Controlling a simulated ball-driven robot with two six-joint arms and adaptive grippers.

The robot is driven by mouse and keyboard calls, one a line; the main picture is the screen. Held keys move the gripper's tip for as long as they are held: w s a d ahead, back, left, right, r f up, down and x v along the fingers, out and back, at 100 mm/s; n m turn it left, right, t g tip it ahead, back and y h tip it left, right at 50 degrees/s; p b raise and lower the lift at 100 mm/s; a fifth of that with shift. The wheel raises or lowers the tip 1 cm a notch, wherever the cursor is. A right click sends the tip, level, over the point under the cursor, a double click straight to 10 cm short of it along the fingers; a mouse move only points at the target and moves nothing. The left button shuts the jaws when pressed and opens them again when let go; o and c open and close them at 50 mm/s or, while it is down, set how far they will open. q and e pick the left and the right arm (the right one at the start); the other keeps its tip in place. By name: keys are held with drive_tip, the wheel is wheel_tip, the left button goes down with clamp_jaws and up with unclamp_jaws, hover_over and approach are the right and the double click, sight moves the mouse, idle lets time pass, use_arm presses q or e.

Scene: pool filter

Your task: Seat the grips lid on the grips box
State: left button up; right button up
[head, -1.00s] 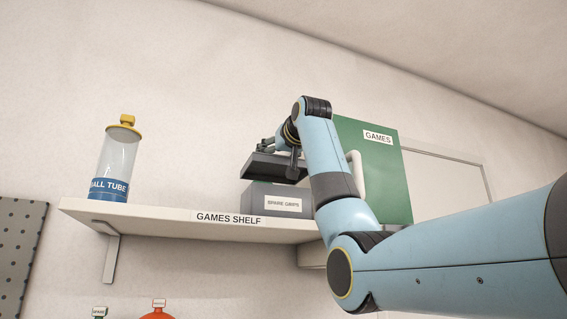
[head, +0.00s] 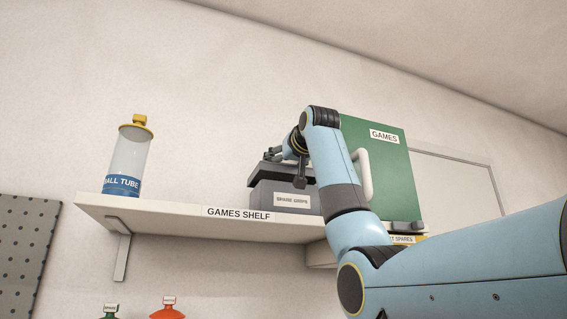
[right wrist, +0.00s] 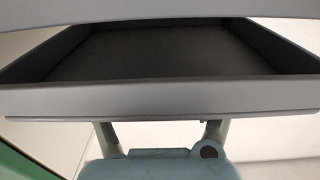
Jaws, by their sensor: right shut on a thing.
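The dark grey grips lid (head: 266,181) is over the grey grips box (head: 265,199), labelled SPARE GRIPS, on the shelf. My right gripper (head: 273,156) is shut on the lid from above, partly hidden behind my arm. The right wrist view shows a dark recessed surface between pale grey edges close up; I cannot tell lid from box there. My left gripper is not in view.
The white games shelf (head: 170,216) carries a ball tube (head: 128,165) at its left and a green GAMES board or box (head: 388,170) close right of my forearm. Shelf between tube and grips box is clear.

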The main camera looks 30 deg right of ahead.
sight(293, 166)
drive_tip(key=shift+f+b, duration=0.3)
drive_tip(key=shift+f, duration=0.4)
drive_tip(key=shift+f+b, duration=0.5)
drive_tip(key=shift+f, duration=0.25)
idle(0.3)
drive_tip(key=o, duration=1.5)
drive_tip(key=v, duration=1.2)
drive_tip(key=shift+f, duration=0.15)
